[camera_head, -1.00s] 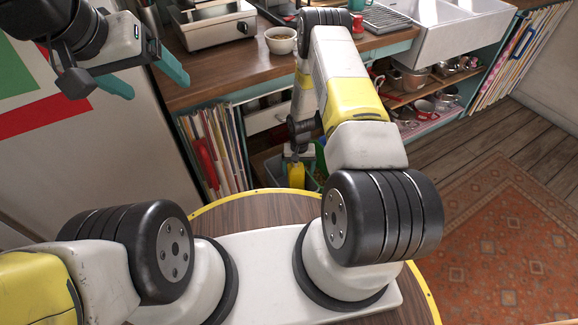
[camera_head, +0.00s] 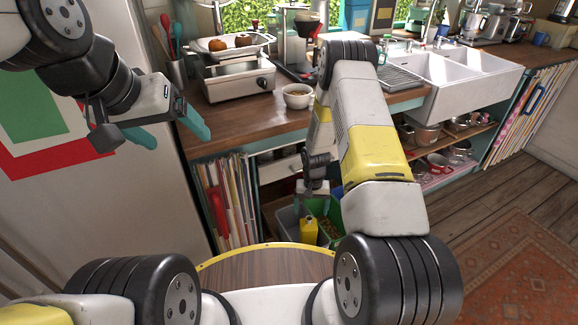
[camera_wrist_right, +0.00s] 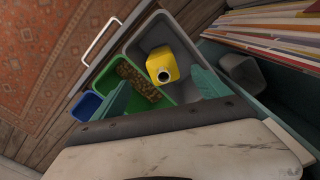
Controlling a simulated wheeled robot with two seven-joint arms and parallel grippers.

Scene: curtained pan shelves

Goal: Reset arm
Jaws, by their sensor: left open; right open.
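My left gripper (camera_head: 178,128) is in the head view at the left, raised in front of a white panel. Its teal fingers are spread and nothing is between them. My right arm (camera_head: 372,140) reaches down toward the bins below the counter; its fingers are mostly hidden in the head view. In the right wrist view my right gripper (camera_wrist_right: 160,92) has its two teal fingers wide apart and empty. A yellow container (camera_wrist_right: 163,66) with a round opening stands in a grey bin (camera_wrist_right: 152,35), beyond the fingertips. It also shows in the head view (camera_head: 308,230).
A green bin (camera_wrist_right: 158,103) with brown contents and a blue bin (camera_wrist_right: 86,106) are beside the grey bin. Upright boards (camera_head: 228,200) stand left of the bins. The wooden counter (camera_head: 235,125) above carries a scale (camera_head: 238,82) and a bowl (camera_head: 297,96). A rug lies right.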

